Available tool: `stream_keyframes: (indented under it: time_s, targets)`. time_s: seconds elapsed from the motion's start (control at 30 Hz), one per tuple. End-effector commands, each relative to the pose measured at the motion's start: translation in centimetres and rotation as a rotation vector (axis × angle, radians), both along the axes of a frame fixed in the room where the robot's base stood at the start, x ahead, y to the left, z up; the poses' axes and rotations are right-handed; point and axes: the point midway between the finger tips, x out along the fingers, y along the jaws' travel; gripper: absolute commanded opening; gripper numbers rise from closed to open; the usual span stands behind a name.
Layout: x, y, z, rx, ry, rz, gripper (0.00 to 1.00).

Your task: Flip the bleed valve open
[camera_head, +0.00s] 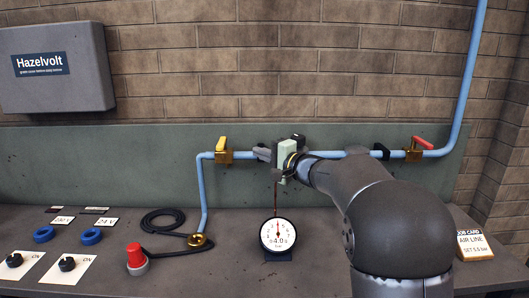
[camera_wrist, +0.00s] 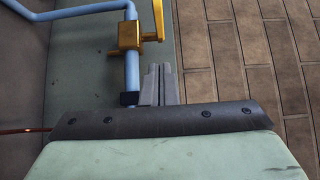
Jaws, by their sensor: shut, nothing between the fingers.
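No valve carries a readable label, so I cannot tell which is the bleed valve. A brass valve with a yellow handle (camera_head: 222,143) sits on the blue pipe at the left in the head view. The wrist view shows this yellow-handled valve (camera_wrist: 130,36) ahead of my fingers. A brass valve with a red handle (camera_head: 422,143) is on the pipe at the right, beyond my arm. My gripper (camera_head: 263,154) is shut and empty, pointing left along the pipe. Its fingertips (camera_wrist: 160,72) are side by side, apart from the yellow-handled valve.
A round gauge (camera_head: 278,236) reading about 4.0 stands on the bench below my gripper. A brass fitting (camera_head: 198,240), a black hose (camera_head: 160,218) and a red button (camera_head: 136,254) are to the left. A job card (camera_head: 472,243) is at the right. My arm hides part of the pipe.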

Motion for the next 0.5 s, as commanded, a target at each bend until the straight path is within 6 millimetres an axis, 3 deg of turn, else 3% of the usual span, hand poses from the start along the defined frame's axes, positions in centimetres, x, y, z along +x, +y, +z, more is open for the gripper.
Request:
stream_keyframes:
  time_s: [0.27, 0.5]
  targets:
    - [4.2, 4.4, 0.2, -0.001, 0.001, 0.002, 0.0]
    - [3.9, 7.4, 0.1, 0.0, 0.001, 0.002, 0.0]
